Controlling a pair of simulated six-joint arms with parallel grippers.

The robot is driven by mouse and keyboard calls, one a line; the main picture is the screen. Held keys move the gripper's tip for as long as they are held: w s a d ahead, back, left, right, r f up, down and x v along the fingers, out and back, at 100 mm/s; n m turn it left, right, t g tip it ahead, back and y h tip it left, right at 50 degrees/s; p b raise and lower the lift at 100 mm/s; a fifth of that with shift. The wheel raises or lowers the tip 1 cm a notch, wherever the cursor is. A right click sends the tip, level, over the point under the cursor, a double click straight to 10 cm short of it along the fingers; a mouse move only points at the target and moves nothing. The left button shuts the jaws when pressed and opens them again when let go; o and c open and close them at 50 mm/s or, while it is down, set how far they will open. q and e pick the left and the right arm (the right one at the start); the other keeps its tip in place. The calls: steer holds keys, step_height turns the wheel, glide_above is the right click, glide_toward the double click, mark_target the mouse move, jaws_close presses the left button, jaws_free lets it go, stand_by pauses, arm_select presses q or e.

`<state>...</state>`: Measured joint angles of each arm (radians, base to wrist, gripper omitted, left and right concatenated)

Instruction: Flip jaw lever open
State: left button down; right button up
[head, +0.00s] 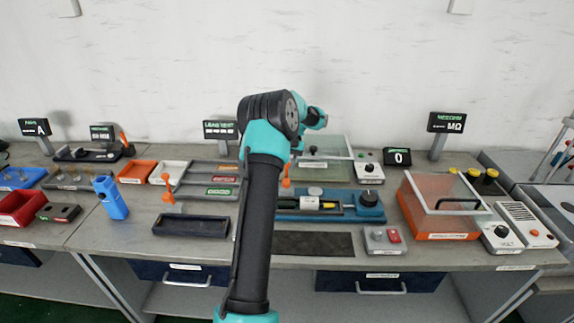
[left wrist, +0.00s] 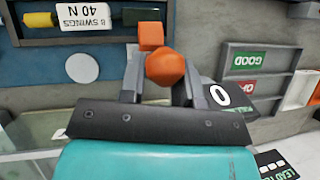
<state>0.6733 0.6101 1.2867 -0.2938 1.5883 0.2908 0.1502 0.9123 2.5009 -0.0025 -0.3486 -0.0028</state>
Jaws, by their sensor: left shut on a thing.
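My left gripper (left wrist: 166,83) is shut on an orange knob (left wrist: 165,67) of a lever. In the head view this orange lever (head: 286,180) stands at the left end of the blue fixture (head: 368,211), mostly behind my arm. An orange block (left wrist: 150,37) shows just beyond the knob in the left wrist view. The fixture carries a white label reading "8 swings 40 N" (left wrist: 84,14). The lever's lower part and pivot are hidden, so its exact tilt cannot be told. My right gripper is not in view.
A grey sorting tray with a green GOOD label (left wrist: 248,60) lies beside the lever. A dark mat (head: 312,244) lies in front of the fixture. An orange box with a clear lid (head: 440,222) stands at right.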

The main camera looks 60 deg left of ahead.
arm_select(q)
steer(key=shift+f, duration=0.25)
steer(key=c, duration=0.8)
jaws_free()
steer(key=shift+r, duration=0.1)
steer(key=shift+r, duration=0.1)
steer(key=shift+v, duration=5.95)
